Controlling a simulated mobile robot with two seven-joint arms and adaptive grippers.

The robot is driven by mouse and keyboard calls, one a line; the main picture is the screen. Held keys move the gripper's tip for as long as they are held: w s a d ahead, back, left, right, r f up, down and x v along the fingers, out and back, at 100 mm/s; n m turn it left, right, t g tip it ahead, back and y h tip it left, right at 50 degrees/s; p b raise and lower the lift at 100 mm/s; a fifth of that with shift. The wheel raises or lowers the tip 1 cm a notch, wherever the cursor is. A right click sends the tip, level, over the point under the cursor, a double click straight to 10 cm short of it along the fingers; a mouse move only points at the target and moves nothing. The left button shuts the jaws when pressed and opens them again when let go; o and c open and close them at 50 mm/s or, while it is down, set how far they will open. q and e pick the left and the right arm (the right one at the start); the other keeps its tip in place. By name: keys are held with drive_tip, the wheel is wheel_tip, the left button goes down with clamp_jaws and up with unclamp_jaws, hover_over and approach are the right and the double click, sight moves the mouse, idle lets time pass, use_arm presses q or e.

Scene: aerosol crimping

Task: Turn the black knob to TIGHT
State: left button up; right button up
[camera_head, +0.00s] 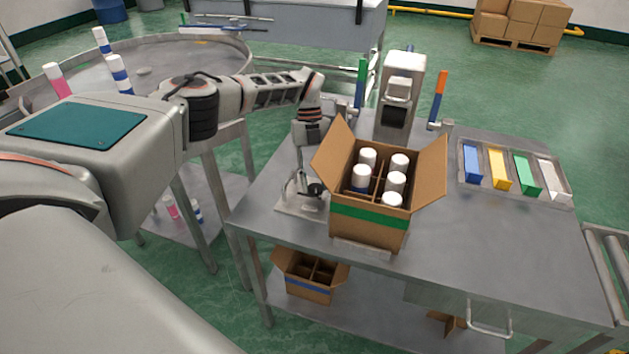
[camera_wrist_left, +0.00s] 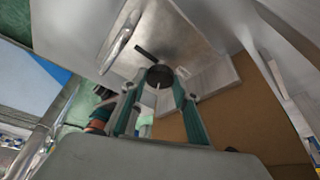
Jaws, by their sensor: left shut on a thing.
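The black knob (camera_head: 316,189) sits on a small metal plate (camera_head: 290,206) on the steel table, just left of the open carton. It also shows in the left wrist view as a dark round disc (camera_wrist_left: 159,74) with a pale line on it; a short black bar (camera_wrist_left: 145,52) marks the plate beside it. My left gripper (camera_head: 305,187) reaches down over the plate and is shut on the knob, its green-padded fingers on either side in the wrist view (camera_wrist_left: 158,80). No lettering is readable, so the knob's setting is unclear. My right gripper is out of view.
The open carton (camera_head: 368,219) with several white-capped cans stands close right of the gripper. A grey machine (camera_head: 402,88) stands behind it, between green and orange-topped posts. Coloured bins (camera_head: 498,169) are at the right. The table's front right is clear.

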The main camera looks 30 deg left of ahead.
use_arm(q)
drive_tip(key=o, duration=1.1)
drive_tip(key=v, duration=1.2)
